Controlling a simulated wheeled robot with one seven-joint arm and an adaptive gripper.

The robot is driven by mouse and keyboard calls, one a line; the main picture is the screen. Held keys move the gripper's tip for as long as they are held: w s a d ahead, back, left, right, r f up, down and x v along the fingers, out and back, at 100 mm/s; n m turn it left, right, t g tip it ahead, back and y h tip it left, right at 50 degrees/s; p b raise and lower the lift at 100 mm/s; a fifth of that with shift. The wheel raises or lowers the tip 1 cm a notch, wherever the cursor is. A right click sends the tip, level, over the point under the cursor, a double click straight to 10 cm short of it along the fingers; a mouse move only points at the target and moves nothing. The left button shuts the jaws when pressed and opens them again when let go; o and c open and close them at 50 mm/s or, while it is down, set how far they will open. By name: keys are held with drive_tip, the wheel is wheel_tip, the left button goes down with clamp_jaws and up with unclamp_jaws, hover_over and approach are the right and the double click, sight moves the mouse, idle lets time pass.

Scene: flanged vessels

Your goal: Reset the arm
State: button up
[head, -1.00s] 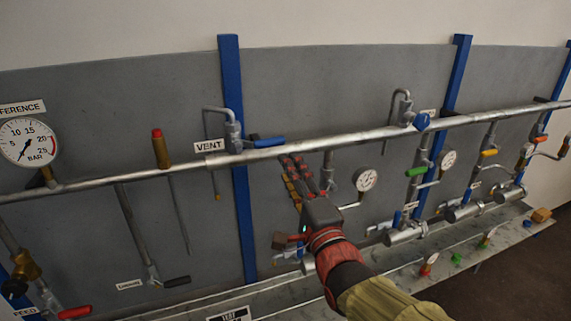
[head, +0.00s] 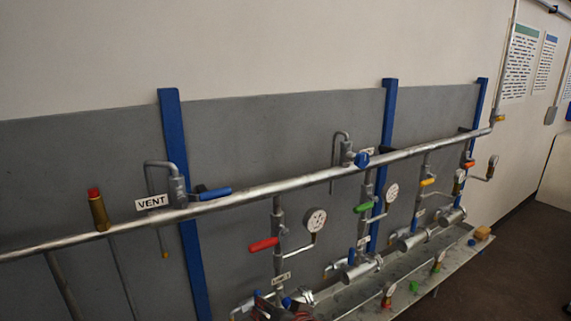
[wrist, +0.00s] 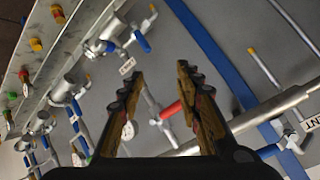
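My gripper (wrist: 160,72) shows in the wrist view with its two dark, brownish fingers spread apart and nothing held between them. A red valve handle (wrist: 171,110) is seen in the gap between the fingers, and I cannot tell how far beyond them it lies. In the head view only a dark and reddish part of my gripper (head: 278,311) shows at the bottom edge, below the red valve handle (head: 264,244). The rest of my arm is out of that view.
A long grey pipe (head: 260,190) runs across the grey panel (head: 290,135), with blue posts (head: 172,130), valves and gauges (head: 316,220). Below is a ledge (head: 440,262) with flanged vessels (head: 361,271) and small coloured parts. Open floor (head: 520,240) lies at the right.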

drive_tip(key=s+d+f+n+g+h, duration=0.2)
drive_tip(key=s+d+g, duration=0.1)
drive_tip(key=s+d, duration=0.6)
drive_tip(key=s+d+f+n+g+h, duration=0.1)
drive_tip(key=s+d+n+g+h, duration=0.15)
drive_tip(key=s+d, duration=0.65)
drive_tip(key=d+r+m, duration=0.1)
drive_tip(key=d, duration=0.1)
drive_tip(key=s+d+r+m+t, duration=0.1)
drive_tip(key=d+r, duration=0.1)
drive_tip(key=shift+s+d+r+m+h, duration=0.2)
drive_tip(key=shift+d+m+h, duration=0.05)
drive_tip(key=shift+a, duration=0.15)
drive_tip(key=shift+c, duration=0.5)
